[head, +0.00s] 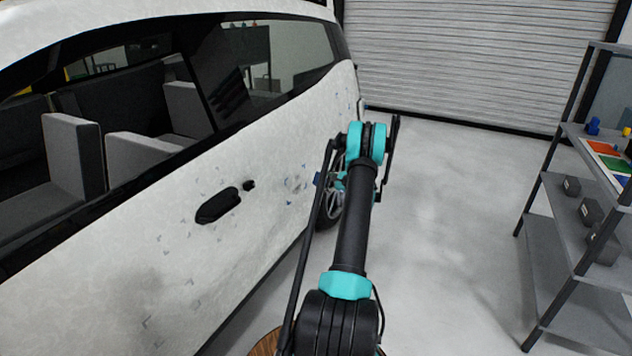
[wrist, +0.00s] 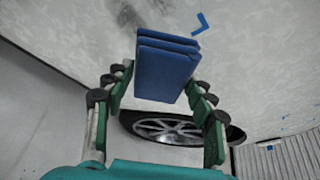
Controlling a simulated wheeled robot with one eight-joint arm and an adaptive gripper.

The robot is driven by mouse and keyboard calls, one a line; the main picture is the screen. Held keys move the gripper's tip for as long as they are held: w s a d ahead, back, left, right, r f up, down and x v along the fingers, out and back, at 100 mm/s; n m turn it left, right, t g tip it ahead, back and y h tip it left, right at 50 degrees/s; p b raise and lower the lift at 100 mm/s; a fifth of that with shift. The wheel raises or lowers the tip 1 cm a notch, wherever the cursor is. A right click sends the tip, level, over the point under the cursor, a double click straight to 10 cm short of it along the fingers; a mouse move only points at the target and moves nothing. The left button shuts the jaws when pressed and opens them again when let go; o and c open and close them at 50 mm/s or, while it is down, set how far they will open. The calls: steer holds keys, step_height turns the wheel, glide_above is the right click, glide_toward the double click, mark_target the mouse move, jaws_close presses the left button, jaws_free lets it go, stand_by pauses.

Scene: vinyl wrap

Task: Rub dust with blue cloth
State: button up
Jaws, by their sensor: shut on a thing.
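The blue cloth (wrist: 163,72) is a folded, layered pad in the wrist view. My gripper (wrist: 158,88) is shut on it, with green fingers on both sides. A dark grey dust smudge (wrist: 127,17) is on the white car panel (wrist: 245,75), beyond the cloth's upper left edge. I cannot tell whether the cloth touches the panel. In the head view my arm hides most of the gripper, and a small blue bit of the cloth (head: 318,179) shows left of it, by the car side (head: 255,235). A faint grey smudge (head: 140,288) is low on the car side.
Blue and grey corner marks (wrist: 201,24) dot the panel. A car wheel (wrist: 165,130) is below the cloth in the wrist view. A shelf rack (head: 560,220) stands at right, and a roller door (head: 480,60) closes the back. The floor (head: 455,220) between car and rack is clear.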

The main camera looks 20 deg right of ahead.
glide_toward(293, 191)
steer(key=d+f, duration=0.2)
steer(key=d, duration=0.1)
steer(key=shift+w+a+f, duration=0.1)
steer(key=shift+w+a, duration=1.75)
steer(key=shift+a, duration=0.1)
steer(key=shift+w+a, duration=0.6)
steer(key=shift+w, duration=0.15)
